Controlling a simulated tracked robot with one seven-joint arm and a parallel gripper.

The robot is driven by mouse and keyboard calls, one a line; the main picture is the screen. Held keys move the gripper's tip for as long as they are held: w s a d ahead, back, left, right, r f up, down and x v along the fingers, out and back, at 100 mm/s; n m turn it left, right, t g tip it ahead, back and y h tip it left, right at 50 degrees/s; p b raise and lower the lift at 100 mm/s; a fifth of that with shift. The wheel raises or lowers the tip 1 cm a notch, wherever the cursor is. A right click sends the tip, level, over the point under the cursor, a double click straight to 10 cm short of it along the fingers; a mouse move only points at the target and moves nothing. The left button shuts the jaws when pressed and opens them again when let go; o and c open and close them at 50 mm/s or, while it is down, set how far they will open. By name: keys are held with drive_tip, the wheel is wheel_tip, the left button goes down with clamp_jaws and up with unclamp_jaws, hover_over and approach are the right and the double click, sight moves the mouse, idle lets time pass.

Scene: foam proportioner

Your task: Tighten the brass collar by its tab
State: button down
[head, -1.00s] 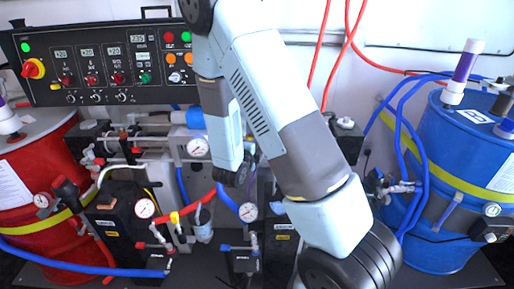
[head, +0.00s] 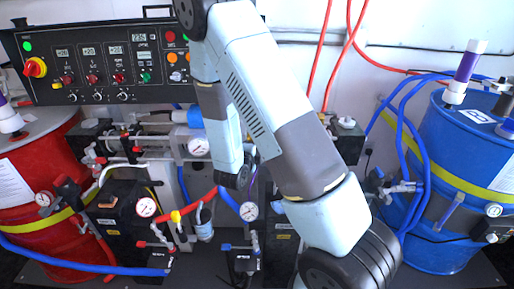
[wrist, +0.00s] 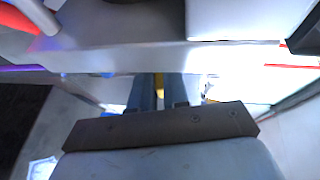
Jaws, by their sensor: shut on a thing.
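In the wrist view, my gripper (wrist: 164,88) points away from the camera, with its two dark blue-grey fingers close together. A small yellow, brass-coloured piece (wrist: 159,82) shows between them, and the fingers are shut on it. It looks like the collar's tab, but too little shows to be sure. The rest of the brass collar is hidden behind the fingers and a pale horizontal body. In the head view I cannot make out the gripper or the collar; my arm covers the middle.
In the head view, a red drum (head: 45,165) stands left and a blue drum (head: 450,170) right. A black control panel (head: 105,62) is at upper left. Hoses, gauges and black pump blocks (head: 122,215) crowd the space between. A pale body (wrist: 150,55) spans close above the fingers.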

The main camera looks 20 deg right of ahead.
drive_tip(key=shift+f+m+t+h, duration=0.6)
drive_tip(key=shift+f+t+h, duration=0.25)
drive_tip(key=shift+t, duration=0.35)
drive_tip(key=shift+w+d+f+m+t+h, duration=0.1)
drive_tip(key=shift+f+m+t+h, duration=0.75)
drive_tip(key=shift+h, duration=0.4)
drive_tip(key=c, duration=1.2)
unclamp_jaws()
drive_tip(key=shift+a, duration=0.2)
drive_tip(key=v, duration=1.3)
drive_tip(key=shift+f, duration=0.4)
